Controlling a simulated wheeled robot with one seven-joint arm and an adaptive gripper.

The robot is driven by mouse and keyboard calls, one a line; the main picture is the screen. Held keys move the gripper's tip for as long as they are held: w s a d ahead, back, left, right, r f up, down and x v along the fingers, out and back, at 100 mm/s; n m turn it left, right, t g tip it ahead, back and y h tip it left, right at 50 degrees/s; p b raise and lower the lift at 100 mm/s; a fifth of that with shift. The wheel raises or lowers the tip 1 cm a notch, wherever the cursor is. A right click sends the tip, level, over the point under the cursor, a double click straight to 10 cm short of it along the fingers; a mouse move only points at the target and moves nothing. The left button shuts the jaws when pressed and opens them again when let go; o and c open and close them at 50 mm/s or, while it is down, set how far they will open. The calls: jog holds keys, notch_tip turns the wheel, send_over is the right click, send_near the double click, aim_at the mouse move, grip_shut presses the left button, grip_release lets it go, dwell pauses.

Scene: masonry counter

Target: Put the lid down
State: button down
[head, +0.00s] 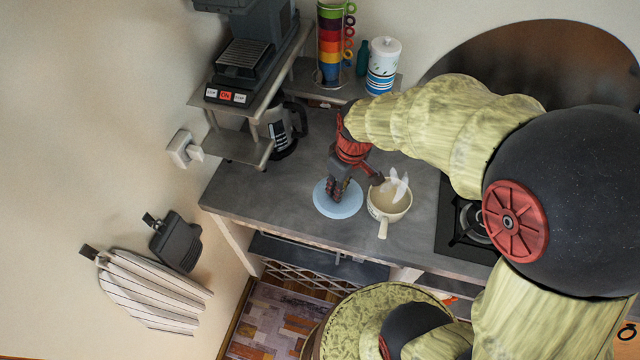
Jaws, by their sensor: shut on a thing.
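A pale blue round lid (325,206) lies flat at the counter surface, left of the pot. My gripper (338,192) points down over the middle of the lid and is shut on it, with the fingers hiding its centre. I cannot tell whether the lid's underside fully touches the counter. A cream pot (386,211) with a handle toward the front stands close to the right of the lid, open at the top, with pale whitish shapes at its opening.
The grey counter (265,190) is clear left of the lid. A gas burner (468,222) lies right of the pot. A coffee maker (288,128), stacked coloured cups (330,45) and a white-blue canister (383,65) stand behind. The counter's front edge is close to the lid.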

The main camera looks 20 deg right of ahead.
jog(key=w, duration=0.1)
jog(key=w+f, duration=0.2)
jog(key=w, duration=0.1)
jog(key=shift+a, duration=0.1)
jog(key=w+f, duration=0.2)
jog(key=w+f+b, duration=0.1)
jog(key=w+f, duration=0.2)
jog(key=shift+w+f, duration=0.15)
jog(key=shift+f, duration=0.2)
jog(key=shift+w+f, duration=0.15)
jog(key=shift+f, duration=0.05)
jog(key=shift+w+f+b, duration=0.1)
jog(key=shift+f+b, duration=0.3)
jog(key=shift+f, duration=1.15)
jog(key=shift+f, duration=0.1)
jog(key=c, duration=1.8)
grip_release()
jog(key=shift+o, duration=0.6)
